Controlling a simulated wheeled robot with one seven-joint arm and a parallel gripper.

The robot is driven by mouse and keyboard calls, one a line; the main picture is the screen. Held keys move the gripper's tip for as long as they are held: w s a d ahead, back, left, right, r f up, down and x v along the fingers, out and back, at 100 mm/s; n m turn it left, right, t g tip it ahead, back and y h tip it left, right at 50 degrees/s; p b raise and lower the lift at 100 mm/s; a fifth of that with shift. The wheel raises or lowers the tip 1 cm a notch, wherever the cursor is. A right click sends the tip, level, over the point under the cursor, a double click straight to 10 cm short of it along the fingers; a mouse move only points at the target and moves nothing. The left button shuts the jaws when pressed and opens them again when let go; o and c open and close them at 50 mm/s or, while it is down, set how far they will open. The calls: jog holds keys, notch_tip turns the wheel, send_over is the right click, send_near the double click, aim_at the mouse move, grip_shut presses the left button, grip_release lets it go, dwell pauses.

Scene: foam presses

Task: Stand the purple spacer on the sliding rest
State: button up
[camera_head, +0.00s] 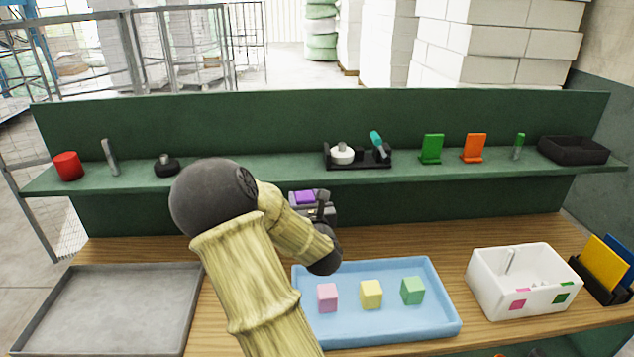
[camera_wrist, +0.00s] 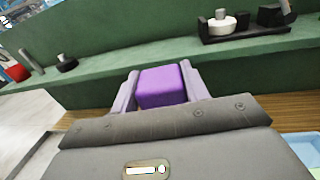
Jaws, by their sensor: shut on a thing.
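The purple spacer (camera_wrist: 162,88) is a block held between the two grey fingers of my gripper (camera_wrist: 160,76) in the wrist view. My gripper is shut on it. In the head view the spacer (camera_head: 304,197) shows as a small purple patch in front of the green shelf's edge, beyond my arm. It looks held above the wooden bench, but its height is hard to judge. I cannot make out the sliding rest for certain in either view; my arm hides part of the bench.
A green shelf (camera_head: 240,167) runs behind the bench and carries a red cylinder (camera_head: 67,166), a black caddy (camera_head: 358,158) and several stands. A blue tray (camera_head: 380,330) with three cubes, a grey tray (camera_head: 110,310) and a white box (camera_head: 490,283) stand on the bench (camera_head: 440,232).

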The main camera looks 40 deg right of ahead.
jog(key=s+a+f+n+y, duration=0.1)
jog(key=a+f+n+y, duration=0.1)
jog(key=a+f, duration=1.1)
jog(key=s+a+f+n+t+y, duration=0.1)
jog(key=a+f+n+y, duration=0.2)
jog(key=a+f, duration=1)
notch_tip(320, 180, down, 5)
jog(key=shift+r+t+y, duration=0.2)
jog(key=shift+t+y, duration=0.1)
jog(key=shift+y, duration=0.9)
jog(key=shift+s, duration=0.1)
